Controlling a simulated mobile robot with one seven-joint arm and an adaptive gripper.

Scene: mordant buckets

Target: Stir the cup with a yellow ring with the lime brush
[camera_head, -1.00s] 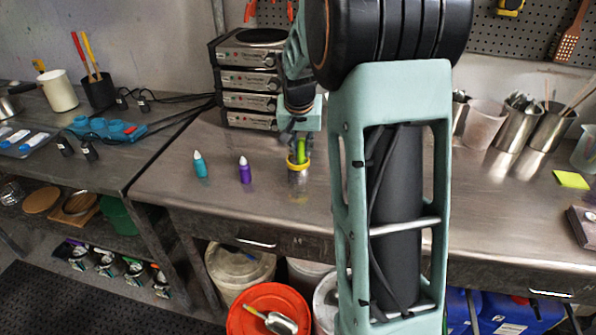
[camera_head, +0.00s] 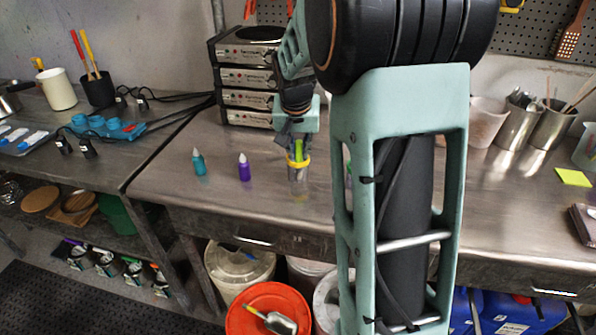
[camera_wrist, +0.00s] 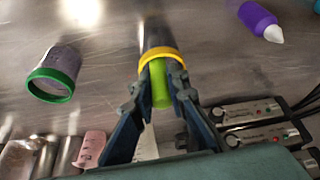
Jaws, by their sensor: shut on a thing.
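The cup with a yellow ring (camera_head: 298,182) stands on the steel bench below my gripper; its yellow rim (camera_wrist: 162,54) shows in the wrist view. My gripper (camera_head: 299,143) is shut on the lime brush (camera_wrist: 159,85), a bright green handle between its two fingers (camera_wrist: 158,102). The brush's lower part passes inside the yellow ring. Its tip is hidden in the cup, so I cannot tell whether it touches the bottom. In the head view only a bit of the green brush (camera_head: 299,152) shows above the ring.
A cup with a green ring (camera_wrist: 52,82) stands near. A teal bottle (camera_head: 198,162) and a purple bottle (camera_head: 244,168) stand left of the yellow-ringed cup. Stacked hotplates (camera_head: 247,80) stand behind. My arm hides part of the bench at right.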

